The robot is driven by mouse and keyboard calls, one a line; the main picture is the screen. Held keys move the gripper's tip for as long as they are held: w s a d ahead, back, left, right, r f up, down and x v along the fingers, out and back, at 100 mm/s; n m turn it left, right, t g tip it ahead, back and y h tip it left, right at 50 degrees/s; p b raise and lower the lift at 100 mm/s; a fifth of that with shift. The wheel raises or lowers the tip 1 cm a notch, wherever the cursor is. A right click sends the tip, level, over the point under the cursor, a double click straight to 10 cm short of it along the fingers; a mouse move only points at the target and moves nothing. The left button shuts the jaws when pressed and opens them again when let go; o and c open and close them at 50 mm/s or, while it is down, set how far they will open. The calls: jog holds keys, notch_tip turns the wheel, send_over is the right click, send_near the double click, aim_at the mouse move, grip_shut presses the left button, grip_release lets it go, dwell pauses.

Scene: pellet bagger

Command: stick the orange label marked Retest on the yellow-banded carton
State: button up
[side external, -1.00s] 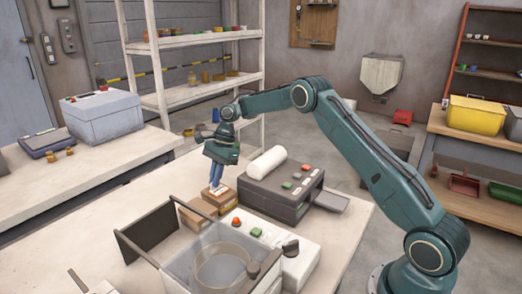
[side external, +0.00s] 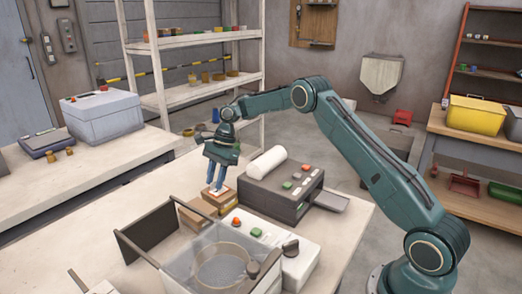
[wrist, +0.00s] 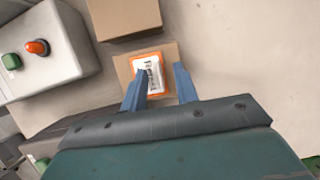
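An orange-edged white label (wrist: 152,68) with dark print lies on top of a small brown carton (wrist: 122,66) in the wrist view. Its print looks like Retest, partly covered by a finger. In the side external view the label (side external: 216,191) is a pale patch on the carton (side external: 218,207); a yellowish stripe seems to run along its side, too small to be sure. My gripper (wrist: 160,72) is open, its blue fingers apart just over the carton, one overlapping the label's edge. In the side external view my gripper (side external: 216,188) points down at the carton top.
A second brown carton (wrist: 124,14) stands close beside the first. A dark box with colored buttons (side external: 280,190) and a white roll (side external: 267,162) stand to the right. A white control unit (side external: 290,250) and a clear-walled bin (side external: 205,262) are in front.

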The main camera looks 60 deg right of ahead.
jog(key=shift+d+r, duration=0.1)
jog(key=shift+r, duration=0.05)
jog(key=shift+v, duration=2.45)
jog(key=shift+w+d+r, duration=0.1)
jog(key=shift+d+r, duration=0.05)
jog(key=shift+r, duration=0.3)
jog(key=shift+d+r, duration=0.25)
jog(key=shift+r, duration=0.25)
jog(key=shift+r, duration=0.2)
